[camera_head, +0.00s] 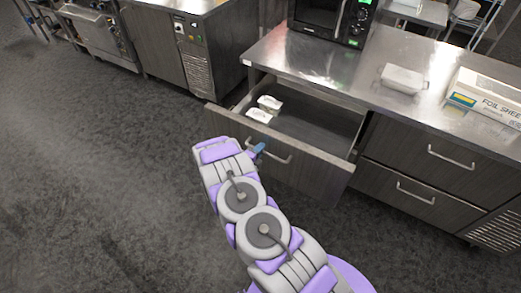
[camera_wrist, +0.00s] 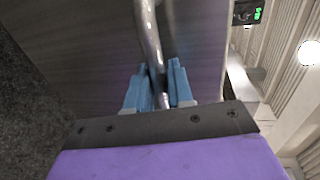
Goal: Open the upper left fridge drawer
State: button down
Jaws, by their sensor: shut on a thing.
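The upper left fridge drawer (camera_head: 310,165) is pulled out from the counter, and its inside shows. Two small white containers lie inside at its left end, one (camera_head: 270,103) behind the other (camera_head: 259,115). The drawer's metal bar handle (camera_head: 278,155) is on its front. My gripper (camera_head: 257,152) is at the left part of this handle. In the wrist view, the blue fingers of my gripper (camera_wrist: 158,90) stand on both sides of the handle (camera_wrist: 150,45) and are shut on it. The drawer front (camera_wrist: 80,50) fills much of that view.
Further drawers with bar handles (camera_head: 451,158) are shut to the right. The steel countertop (camera_head: 330,65) holds a microwave (camera_head: 325,18), a white container (camera_head: 402,78) and a foil box (camera_head: 485,98). Grey floor (camera_head: 90,170) is clear to the left.

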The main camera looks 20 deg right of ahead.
jog(key=shift+s+a+f, duration=0.15)
jog(key=shift+s+a, duration=0.65)
jog(key=shift+a, duration=0.2)
jog(key=c, duration=1.1)
grip_release()
jog(key=shift+w+d+f, duration=0.1)
jog(key=shift+w+d, duration=0.1)
jog(key=shift+d, duration=0.1)
jog(key=shift+c, duration=0.2)
jog(key=p+v, duration=0.2)
jog(key=v, duration=1.5)
jog(key=shift+a, duration=0.3)
